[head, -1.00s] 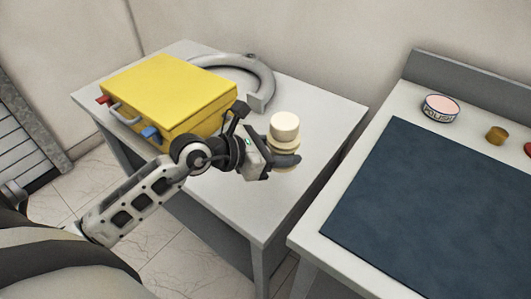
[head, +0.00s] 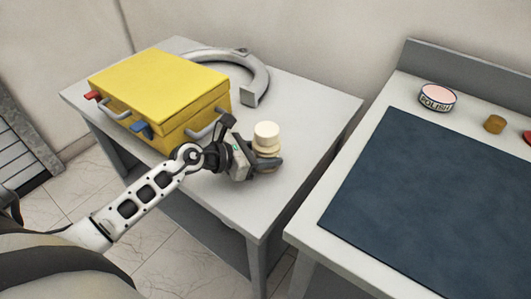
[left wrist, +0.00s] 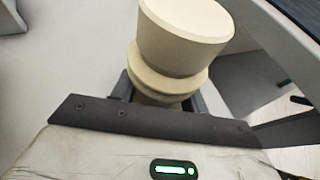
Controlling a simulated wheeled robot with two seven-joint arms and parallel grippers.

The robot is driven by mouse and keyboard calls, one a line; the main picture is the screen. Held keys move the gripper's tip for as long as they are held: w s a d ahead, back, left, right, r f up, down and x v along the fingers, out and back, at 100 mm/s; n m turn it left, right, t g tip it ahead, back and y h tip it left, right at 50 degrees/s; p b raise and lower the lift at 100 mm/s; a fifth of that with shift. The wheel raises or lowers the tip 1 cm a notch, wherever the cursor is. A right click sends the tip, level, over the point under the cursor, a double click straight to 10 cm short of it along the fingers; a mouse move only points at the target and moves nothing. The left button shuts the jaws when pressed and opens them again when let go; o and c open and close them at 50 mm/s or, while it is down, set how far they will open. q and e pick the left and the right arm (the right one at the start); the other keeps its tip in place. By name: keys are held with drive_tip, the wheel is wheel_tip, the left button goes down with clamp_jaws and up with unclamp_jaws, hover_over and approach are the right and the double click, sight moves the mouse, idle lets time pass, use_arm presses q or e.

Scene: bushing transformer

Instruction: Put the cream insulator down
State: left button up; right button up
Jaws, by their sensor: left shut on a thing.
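The cream insulator (head: 266,135) is upright, a stack of round cream sections, over the small grey table (head: 225,192) in the head view. My left gripper (head: 266,163) is shut on the insulator's lower part. In the left wrist view the insulator (left wrist: 182,35) rises above the dark jaw, and its lower end is hidden. I cannot tell whether its base touches the tabletop. My right gripper is not in view.
A yellow case (head: 160,90) with a red and a blue latch stands left on the same table, with a grey curved part (head: 262,80) behind it. Right is a workbench with a dark mat (head: 420,195), a polish tin (head: 437,98) and a brass-coloured piece (head: 494,124). The table's front right is clear.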

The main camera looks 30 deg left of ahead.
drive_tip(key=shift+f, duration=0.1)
use_arm(q)
drive_tip(key=o, duration=1.2)
drive_tip(key=shift+f, duration=0.1)
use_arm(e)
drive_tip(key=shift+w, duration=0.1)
use_arm(q)
drive_tip(key=shift+s+a, duration=0.1)
drive_tip(key=b+v, duration=0.1)
drive_tip(key=v, duration=0.9)
drive_tip(key=shift+s+a, duration=0.1)
drive_tip(key=shift+s, duration=0.1)
drive_tip(key=shift+s+a+r, duration=0.35)
drive_tip(key=shift+s+r, duration=0.1)
drive_tip(key=shift+r, duration=0.05)
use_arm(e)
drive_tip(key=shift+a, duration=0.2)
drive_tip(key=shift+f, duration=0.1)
